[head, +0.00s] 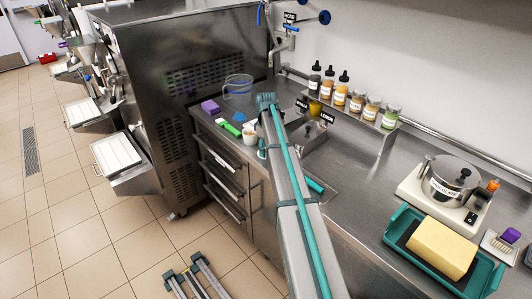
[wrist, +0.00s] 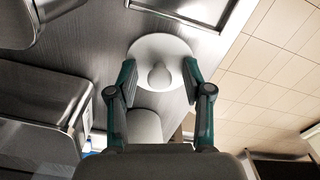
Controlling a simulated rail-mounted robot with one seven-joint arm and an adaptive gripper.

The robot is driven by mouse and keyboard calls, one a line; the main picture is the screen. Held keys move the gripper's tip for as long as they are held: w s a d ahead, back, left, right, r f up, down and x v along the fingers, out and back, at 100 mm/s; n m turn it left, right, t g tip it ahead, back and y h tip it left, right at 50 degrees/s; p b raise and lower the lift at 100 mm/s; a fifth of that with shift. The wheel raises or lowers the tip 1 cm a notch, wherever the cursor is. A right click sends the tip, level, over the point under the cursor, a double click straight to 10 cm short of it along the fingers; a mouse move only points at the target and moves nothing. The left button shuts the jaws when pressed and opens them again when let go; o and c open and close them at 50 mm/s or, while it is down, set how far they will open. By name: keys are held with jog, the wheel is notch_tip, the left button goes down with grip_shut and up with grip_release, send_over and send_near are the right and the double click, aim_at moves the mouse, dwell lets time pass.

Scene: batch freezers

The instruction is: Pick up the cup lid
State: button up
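The white round cup lid (wrist: 158,48) with a raised knob shows in the wrist view on the grey metal surface. My gripper (wrist: 160,74) is open, with one teal-and-dark finger on each side of the lid's knob. The fingertips overlap the lid's left and right edges in the picture; I cannot tell whether they touch it. A white rounded thing (wrist: 145,126), perhaps a cup, shows below the lid between the fingers. In the head view my gripper (head: 266,100) is over the counter's left part, and I cannot make out the lid there.
On the counter near my gripper are a clear jug (head: 238,88), a purple block (head: 210,106), a green item (head: 229,128) and a white cup (head: 249,136). Several bottles and jars (head: 357,101) line the wall. A teal tray (head: 397,238) with a yellow block is at right.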

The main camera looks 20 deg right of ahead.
jog(key=c, duration=0.6)
jog(key=shift+r, duration=0.1)
